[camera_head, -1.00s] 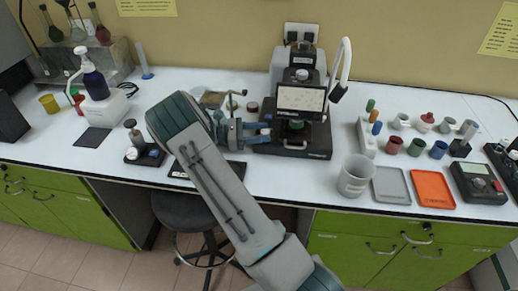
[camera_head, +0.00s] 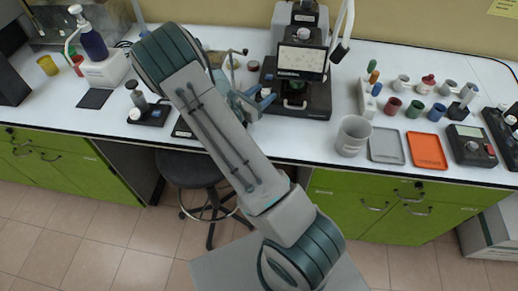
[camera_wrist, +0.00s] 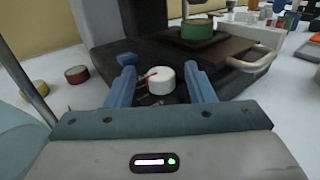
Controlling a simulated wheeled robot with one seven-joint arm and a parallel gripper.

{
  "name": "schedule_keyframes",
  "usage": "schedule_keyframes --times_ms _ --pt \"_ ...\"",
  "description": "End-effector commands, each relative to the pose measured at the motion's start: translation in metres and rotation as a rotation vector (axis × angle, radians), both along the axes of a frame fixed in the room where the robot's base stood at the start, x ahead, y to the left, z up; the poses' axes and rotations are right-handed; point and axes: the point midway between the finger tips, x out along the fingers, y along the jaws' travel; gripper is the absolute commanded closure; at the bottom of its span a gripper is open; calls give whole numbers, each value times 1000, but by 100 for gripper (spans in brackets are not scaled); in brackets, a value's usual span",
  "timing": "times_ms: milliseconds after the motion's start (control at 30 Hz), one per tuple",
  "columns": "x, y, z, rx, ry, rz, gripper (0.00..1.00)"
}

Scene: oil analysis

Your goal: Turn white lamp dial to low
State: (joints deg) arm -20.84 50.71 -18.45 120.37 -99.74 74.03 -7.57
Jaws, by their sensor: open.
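The white lamp dial (camera_wrist: 161,80), with a red mark on its side and top, sits low at the base of the dark microscope (camera_wrist: 105,30) in the wrist view. My gripper (camera_wrist: 160,88) is open, with its blue fingers on either side of the dial. I cannot tell whether either finger touches it. In the head view the microscope (camera_head: 301,62) stands at the back of the bench, and my gripper (camera_head: 254,103) is at its lower left side.
A small blue knob (camera_wrist: 127,59) is just left of the dial. A green part (camera_wrist: 197,28) and a pale curved handle (camera_wrist: 255,62) are to the right. Red (camera_wrist: 76,74) and yellow (camera_wrist: 33,88) round items lie left. A beaker (camera_head: 353,136) stands right of the microscope.

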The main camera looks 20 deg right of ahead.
Motion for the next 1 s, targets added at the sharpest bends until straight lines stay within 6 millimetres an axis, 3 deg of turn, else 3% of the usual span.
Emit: schedule_keyframes --times_ms 200,900,1000 --pt "-3 -2 1 -1 4 139 51" --pt "-70 123 -2 0 -1 143 51" --pt "-81 107 9 60 -42 52 51"
